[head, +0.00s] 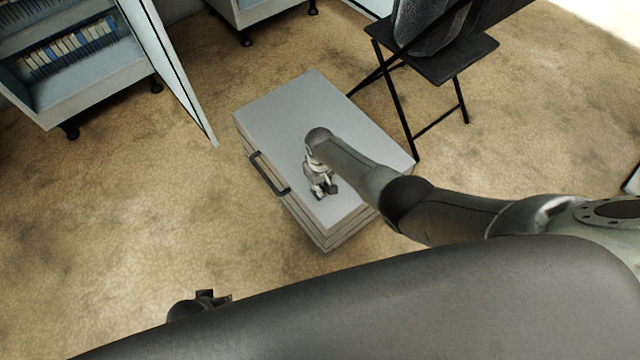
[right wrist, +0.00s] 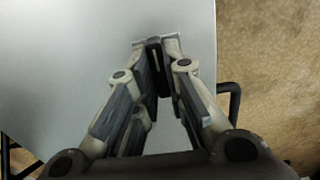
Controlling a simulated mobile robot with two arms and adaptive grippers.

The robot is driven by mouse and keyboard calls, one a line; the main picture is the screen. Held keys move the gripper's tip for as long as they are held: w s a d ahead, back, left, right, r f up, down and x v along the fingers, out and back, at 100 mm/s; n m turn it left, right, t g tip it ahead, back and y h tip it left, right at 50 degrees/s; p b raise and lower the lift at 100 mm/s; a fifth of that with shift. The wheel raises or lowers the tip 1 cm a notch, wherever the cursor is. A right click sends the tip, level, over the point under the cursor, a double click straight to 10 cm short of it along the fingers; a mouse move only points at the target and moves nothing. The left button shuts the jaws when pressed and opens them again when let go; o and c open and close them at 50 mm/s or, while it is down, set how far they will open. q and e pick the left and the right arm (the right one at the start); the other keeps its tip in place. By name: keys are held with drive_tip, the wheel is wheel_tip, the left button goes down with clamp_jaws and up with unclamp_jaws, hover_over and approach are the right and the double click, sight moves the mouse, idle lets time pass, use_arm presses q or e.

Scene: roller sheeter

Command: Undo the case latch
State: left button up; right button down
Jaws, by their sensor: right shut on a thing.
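A grey case (head: 290,110) lies flat on the carpet, its lid down. It also fills much of the right wrist view (right wrist: 60,60). My right gripper (head: 324,189) is over the lid near the case's handle side. In the right wrist view its fingers (right wrist: 160,60) are closed in around a small dark case latch (right wrist: 155,58) with a pale slot. The fingers hide part of the latch, so I cannot tell its exact position. My left gripper (head: 207,297) shows only partly at the lower left of the head view, away from the case, and its opening is unclear.
A dark handle (head: 268,173) sticks out from the case's side. A black folding stand (head: 445,62) is close behind the case at right. A cabinet with an open door (head: 172,62) stands at the left. The carpet (head: 110,210) left of the case is clear.

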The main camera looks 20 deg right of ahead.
drive_tip(key=c, duration=1.5)
unclamp_jaws()
wheel_tip(320, 180, up, 12)
